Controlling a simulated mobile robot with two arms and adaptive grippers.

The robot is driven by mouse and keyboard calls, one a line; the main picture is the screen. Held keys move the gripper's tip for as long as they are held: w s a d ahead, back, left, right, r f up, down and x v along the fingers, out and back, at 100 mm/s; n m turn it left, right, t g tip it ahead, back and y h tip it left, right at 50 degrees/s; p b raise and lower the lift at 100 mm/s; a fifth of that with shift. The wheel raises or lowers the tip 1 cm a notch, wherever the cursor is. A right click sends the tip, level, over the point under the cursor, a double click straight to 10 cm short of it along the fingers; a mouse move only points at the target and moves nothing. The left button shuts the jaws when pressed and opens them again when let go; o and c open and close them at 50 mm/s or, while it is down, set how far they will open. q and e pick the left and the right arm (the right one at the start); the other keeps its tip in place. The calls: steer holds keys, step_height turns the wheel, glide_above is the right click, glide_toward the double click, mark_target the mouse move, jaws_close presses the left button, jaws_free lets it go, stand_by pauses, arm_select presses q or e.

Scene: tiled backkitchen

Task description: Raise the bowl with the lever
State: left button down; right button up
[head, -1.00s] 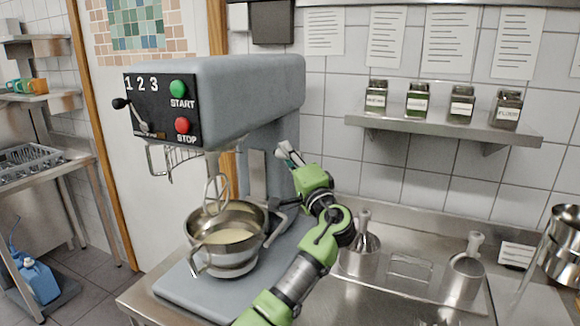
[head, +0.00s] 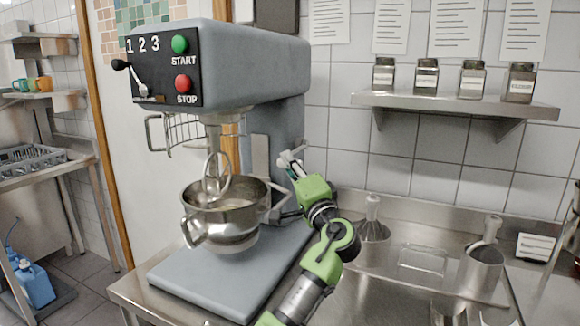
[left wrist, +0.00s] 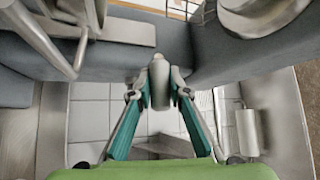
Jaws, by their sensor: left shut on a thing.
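The steel mixing bowl (head: 228,222) hangs under the mixer head (head: 235,65), clear above the grey mixer base (head: 215,280). The wire whisk (head: 214,180) reaches down into the bowl; the bowl's contents barely show. My left gripper (head: 290,160) is at the right side of the bowl, beside the mixer column. In the left wrist view my left gripper's fingers are shut on the grey, rounded lever grip (left wrist: 160,84). In the head view the lever is mostly hidden by the gripper. My right gripper is not in view.
A steel funnel-like vessel (head: 372,232) and a steel container (head: 482,272) stand on the counter right of my arm. A wall shelf (head: 455,103) holds several labelled jars. A wire guard (head: 185,130) sits below the mixer head.

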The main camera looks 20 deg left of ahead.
arm_select(q)
steer(key=shift+f, duration=0.4)
steer(key=c, duration=1.9)
jaws_free()
steer(key=shift+w, duration=0.25)
steer(key=shift+r, duration=0.1)
steer(key=v, duration=1.2)
